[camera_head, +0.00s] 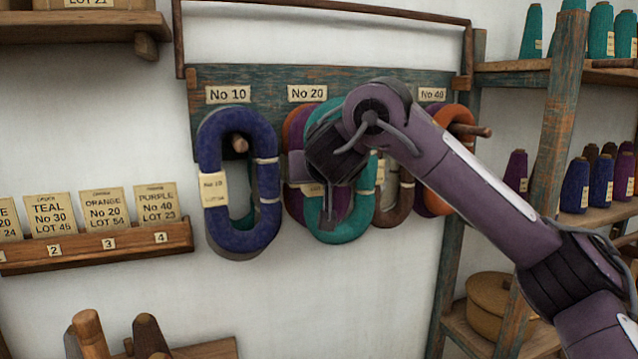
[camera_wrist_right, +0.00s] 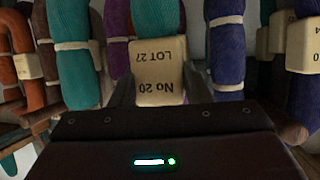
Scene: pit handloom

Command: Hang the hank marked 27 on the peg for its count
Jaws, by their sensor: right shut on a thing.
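The teal hank (camera_head: 362,208) is upright in front of the peg board, below the No 20 label (camera_head: 307,93). Its tag (camera_wrist_right: 158,75) reads No 20, LOT 27, upside down in the wrist view. My right gripper (camera_head: 327,215) is shut on the hank's left strand at the tag; one finger shows on each side of the tag in the wrist view (camera_wrist_right: 158,92). Purple and orange hanks show behind the teal one. My wrist hides the No 20 peg, so I cannot tell whether the teal hank is around it. My left gripper is not in view.
A dark blue hank (camera_head: 268,185) hangs on the No 10 peg (camera_head: 240,145) close on the left. Brown (camera_head: 398,200) and orange (camera_head: 435,190) hanks hang close on the right, with a peg (camera_head: 470,130) under No 40. A card rack (camera_head: 100,248) is left; a cone shelf (camera_head: 600,215) is right.

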